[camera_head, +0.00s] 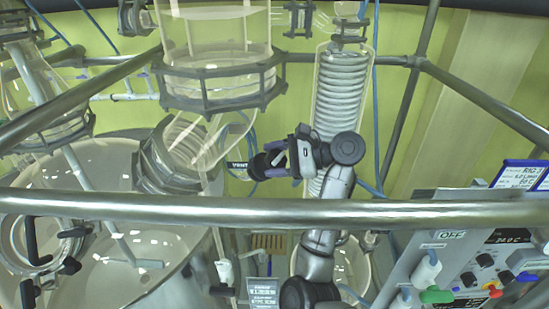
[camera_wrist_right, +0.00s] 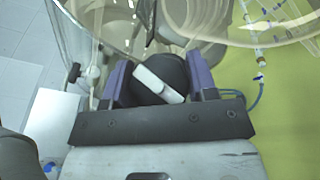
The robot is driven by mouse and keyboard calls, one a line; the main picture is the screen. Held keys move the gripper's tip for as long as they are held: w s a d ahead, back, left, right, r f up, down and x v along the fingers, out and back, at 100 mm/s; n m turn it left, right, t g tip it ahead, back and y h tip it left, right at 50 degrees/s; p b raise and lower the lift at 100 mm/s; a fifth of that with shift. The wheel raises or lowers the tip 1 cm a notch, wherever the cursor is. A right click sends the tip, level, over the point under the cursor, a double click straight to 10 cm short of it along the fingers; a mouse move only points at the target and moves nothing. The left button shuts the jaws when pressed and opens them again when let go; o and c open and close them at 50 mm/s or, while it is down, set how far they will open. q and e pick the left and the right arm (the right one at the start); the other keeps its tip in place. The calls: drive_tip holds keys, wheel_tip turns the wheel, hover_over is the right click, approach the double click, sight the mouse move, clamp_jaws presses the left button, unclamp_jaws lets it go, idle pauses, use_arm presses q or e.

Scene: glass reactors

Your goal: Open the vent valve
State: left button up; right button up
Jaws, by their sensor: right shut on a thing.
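The vent valve has a black round knob (camera_wrist_right: 172,70) with a white bar lying slantwise across its face. A small "VENT" label (camera_head: 237,165) hangs beside it in the head view, left of my right gripper. My right gripper (camera_head: 268,165) reaches up from below, behind the front rail, and points left at the valve. In the right wrist view its two purple fingers (camera_wrist_right: 160,82) stand on either side of the knob and are shut on it. The head view shows little of the knob, as the gripper covers it. My left gripper is in neither view.
A thick metal rail (camera_head: 120,208) crosses in front of my right arm. A glass vessel (camera_head: 220,82) with a dark flange hangs above left, and a coiled glass condenser (camera_head: 341,90) stands close behind. A control panel (camera_head: 450,262) with knobs is at lower right.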

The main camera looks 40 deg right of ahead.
sight(274, 153)
drive_tip(key=o, duration=0.9)
drive_tip(key=shift+r+b, duration=0.35)
drive_tip(key=shift+r, duration=0.2)
wheel_tip(274, 153, up, 3)
drive_tip(key=shift+f+b, duration=0.1)
drive_tip(key=shift+b, duration=0.5)
drive_tip(key=s+d+r, duration=0.1)
drive_tip(key=s+r, duration=0.1)
drive_tip(key=s, duration=0.1)
drive_tip(key=s+d+r+b, duration=0.1)
drive_tip(key=s+d+r, duration=0.1)
drive_tip(key=s, duration=0.2)
drive_tip(key=s+d+r+b, duration=0.1)
drive_tip(key=s+d+r, duration=0.1)
drive_tip(key=s+r, duration=0.1)
drive_tip(key=shift+s+d, duration=0.15)
drive_tip(key=shift+d, duration=0.05)
